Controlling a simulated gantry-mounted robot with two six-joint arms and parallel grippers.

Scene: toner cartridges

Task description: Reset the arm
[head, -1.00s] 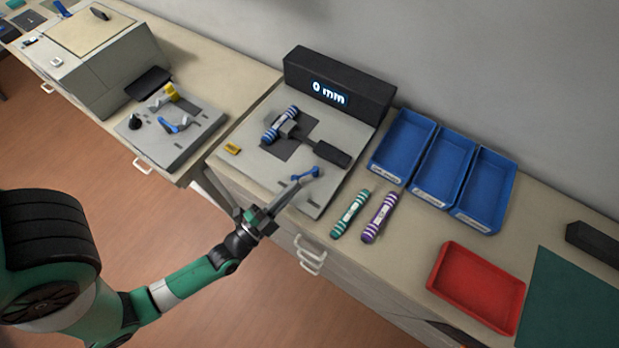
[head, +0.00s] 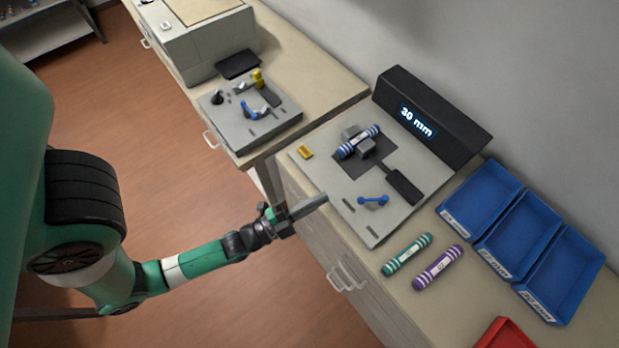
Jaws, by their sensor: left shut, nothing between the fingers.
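My left arm comes in from the left, and its gripper (head: 310,207) is shut and empty, just off the front edge of the measuring station (head: 340,196). A blue-and-white striped cartridge (head: 370,137) lies on the station's dark patch at grey blocks. The blue lever (head: 373,200) on the station is apart from my gripper. The station's black display (head: 418,121) reads 30 mm. A green striped cartridge (head: 407,255) and a purple striped one (head: 438,268) lie on the counter to the right of the station. My right gripper is not in view.
Blue trays (head: 484,197) stand in a row along the wall at right. A red tray (head: 505,334) is cut off at the bottom edge. A second grey fixture (head: 283,118) and a printer-like box (head: 205,42) stand on the left counter. A yellow tag (head: 305,152) lies on the station.

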